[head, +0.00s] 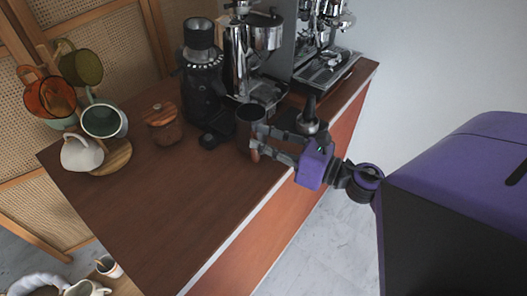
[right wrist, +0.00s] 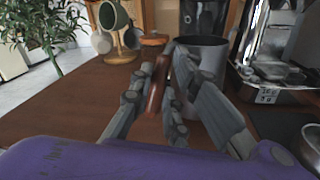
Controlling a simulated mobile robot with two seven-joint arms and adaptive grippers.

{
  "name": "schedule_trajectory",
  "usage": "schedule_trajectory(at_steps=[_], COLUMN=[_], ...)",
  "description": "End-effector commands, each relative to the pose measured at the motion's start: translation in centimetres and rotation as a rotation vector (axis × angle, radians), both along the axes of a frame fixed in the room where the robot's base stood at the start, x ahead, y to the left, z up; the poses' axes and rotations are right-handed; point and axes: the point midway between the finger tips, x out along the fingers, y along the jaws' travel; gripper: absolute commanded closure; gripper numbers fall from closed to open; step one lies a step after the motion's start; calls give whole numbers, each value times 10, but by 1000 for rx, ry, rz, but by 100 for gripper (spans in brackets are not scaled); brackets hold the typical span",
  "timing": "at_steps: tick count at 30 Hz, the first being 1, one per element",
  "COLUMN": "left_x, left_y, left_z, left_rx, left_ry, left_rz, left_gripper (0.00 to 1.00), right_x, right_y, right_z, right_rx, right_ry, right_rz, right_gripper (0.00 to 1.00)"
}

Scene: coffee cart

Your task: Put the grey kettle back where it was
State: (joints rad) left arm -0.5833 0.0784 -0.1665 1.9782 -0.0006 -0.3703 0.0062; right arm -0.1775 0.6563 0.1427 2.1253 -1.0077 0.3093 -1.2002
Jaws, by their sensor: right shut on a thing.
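The grey kettle (head: 249,114) is a dark open-topped cylinder near the front of the wooden counter. My right gripper (head: 257,141) comes from the right and is shut on the kettle's brown handle. In the right wrist view the handle (right wrist: 157,85) sits between the two fingers, with the kettle's grey body (right wrist: 202,52) just behind them. The kettle looks upright. I cannot tell if its base touches the counter, as the fingers hide part of it. My left gripper is not in view.
The counter (head: 170,205) is bare at front left. A black grinder (head: 203,85) and chrome machines (head: 255,50) stand behind the kettle. A wooden lidded jar (head: 162,125) and a mug tree with several mugs (head: 104,120) stand at left. A tamper-like tool (head: 309,115) is right of the kettle.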

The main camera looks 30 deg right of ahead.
Motion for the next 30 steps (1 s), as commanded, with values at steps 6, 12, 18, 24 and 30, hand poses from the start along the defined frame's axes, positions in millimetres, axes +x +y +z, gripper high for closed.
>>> schedule_trajectory(at_steps=[6,12,18,24,30], left_x=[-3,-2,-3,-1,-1], left_y=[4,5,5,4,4], left_z=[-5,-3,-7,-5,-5], left_rx=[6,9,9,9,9], left_ry=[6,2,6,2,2], left_rz=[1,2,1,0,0], left_gripper=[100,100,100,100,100], right_x=[-1,-1,-1,-1,-1], right_y=[1,1,1,1,1], right_z=[-27,-27,-32,-31,-31], right_rx=[3,1,2,1,1], right_ry=[0,-2,1,2,2], right_rz=[-1,0,0,0,0], right_gripper=[100,100,100,66,66])
